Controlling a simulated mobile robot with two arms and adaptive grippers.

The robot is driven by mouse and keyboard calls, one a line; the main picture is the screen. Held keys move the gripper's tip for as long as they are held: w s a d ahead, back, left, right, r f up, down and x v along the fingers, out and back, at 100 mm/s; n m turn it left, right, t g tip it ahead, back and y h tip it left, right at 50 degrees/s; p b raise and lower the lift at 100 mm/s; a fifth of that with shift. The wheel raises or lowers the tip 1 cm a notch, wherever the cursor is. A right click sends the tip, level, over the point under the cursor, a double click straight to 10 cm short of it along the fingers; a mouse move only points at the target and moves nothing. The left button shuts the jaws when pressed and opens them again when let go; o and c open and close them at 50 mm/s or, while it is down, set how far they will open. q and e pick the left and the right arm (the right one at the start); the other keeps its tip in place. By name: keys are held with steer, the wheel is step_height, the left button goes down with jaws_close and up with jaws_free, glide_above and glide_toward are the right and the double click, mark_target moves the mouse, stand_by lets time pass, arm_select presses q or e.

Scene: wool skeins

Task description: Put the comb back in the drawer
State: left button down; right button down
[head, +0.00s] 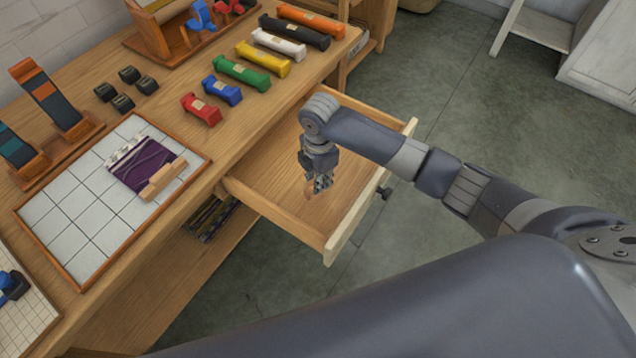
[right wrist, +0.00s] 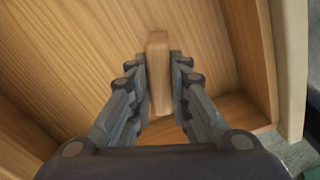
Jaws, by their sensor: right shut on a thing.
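The comb (right wrist: 158,72) is a narrow light-wood piece, seen end-on between the fingers of my right gripper (right wrist: 160,85) in the right wrist view. In the head view, my right gripper (head: 318,186) points down within the outline of the open drawer (head: 268,192), shut on the comb, whose small wooden edge (head: 308,191) shows beside the fingers. The drawer's bare wooden floor also shows in the right wrist view (right wrist: 60,60). I cannot tell whether the comb touches the floor. My left gripper is out of view.
The drawer's pale front panel (head: 345,225) has a dark knob (head: 385,192). On the bench, a tiled board (head: 75,225) carries a purple woven piece (head: 140,165) and a wooden bar (head: 163,180). Several colored skeins lie above the drawer, including a red one (head: 201,109).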

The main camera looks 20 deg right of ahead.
steer(key=shift+f, duration=1.75)
steer(key=shift+f, duration=0.1)
steer(key=c, duration=1.5)
jaws_free()
step_height(320, 180, up, 12)
steer(key=shift+s+r, duration=0.1)
steer(key=shift+r, duration=0.05)
